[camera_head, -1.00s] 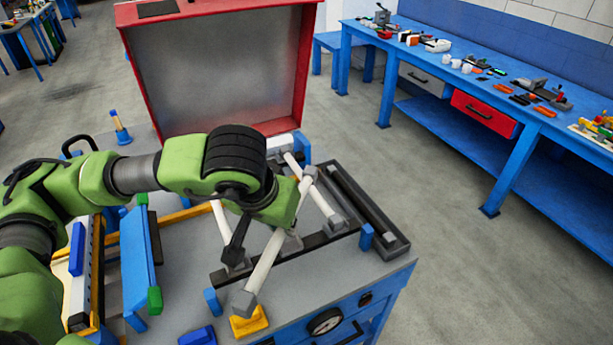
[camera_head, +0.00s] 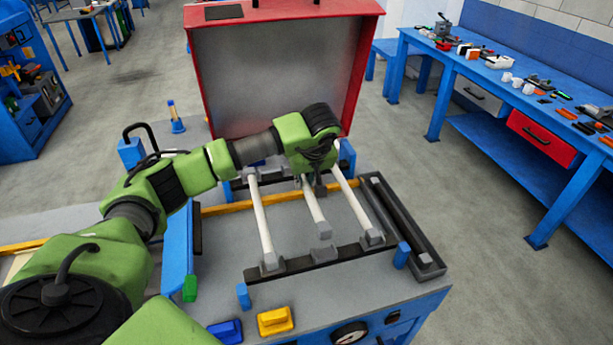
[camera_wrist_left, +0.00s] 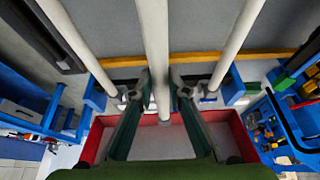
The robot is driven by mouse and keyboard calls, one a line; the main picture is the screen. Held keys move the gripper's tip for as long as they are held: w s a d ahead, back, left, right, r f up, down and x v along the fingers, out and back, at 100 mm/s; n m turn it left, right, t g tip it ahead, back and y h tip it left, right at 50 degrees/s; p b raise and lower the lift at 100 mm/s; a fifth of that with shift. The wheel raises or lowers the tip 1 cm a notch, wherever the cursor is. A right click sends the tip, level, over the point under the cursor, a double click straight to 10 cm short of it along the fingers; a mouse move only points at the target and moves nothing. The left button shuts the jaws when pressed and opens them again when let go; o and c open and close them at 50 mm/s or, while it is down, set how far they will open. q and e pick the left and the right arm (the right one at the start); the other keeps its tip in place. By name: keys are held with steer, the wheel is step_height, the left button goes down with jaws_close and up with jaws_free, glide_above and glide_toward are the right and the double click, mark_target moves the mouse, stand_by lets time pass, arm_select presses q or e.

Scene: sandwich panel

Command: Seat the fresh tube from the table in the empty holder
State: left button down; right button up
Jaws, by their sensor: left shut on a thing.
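My left gripper (camera_head: 318,186) is shut on a white tube (camera_head: 311,203) with grey end caps. In the left wrist view this tube (camera_wrist_left: 154,40) runs between the two fingers (camera_wrist_left: 162,90). It lies between two other white tubes, the left one (camera_head: 262,218) and the right one (camera_head: 345,190), roughly along them. Its near cap (camera_head: 324,231) shows short of the black front holder bar (camera_head: 305,262), apparently above the panel; I cannot tell its exact height. The two outer tubes end at this bar. My gripper and wrist hide part of the far end. My right gripper is not in view.
A black tray (camera_head: 392,218) with a dark tube lies right of the panel. The red lid (camera_head: 280,75) stands upright behind. Blue posts (camera_head: 403,254) rise near the holder bar. Yellow (camera_head: 275,321) and blue (camera_head: 226,331) blocks sit at the front edge.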

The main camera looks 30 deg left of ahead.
arm_select(q)
steer(key=shift+w+d+f+b, duration=0.15)
steer(key=shift+f+b, duration=0.65)
steer(key=shift+f, duration=0.6)
step_height(320, 180, down, 3)
steer(key=shift+f+b, duration=0.1)
steer(key=shift+b, duration=0.95)
steer(key=shift+f+b, duration=0.35)
steer(key=shift+b, duration=0.05)
steer(key=c, duration=1.9)
jaws_free()
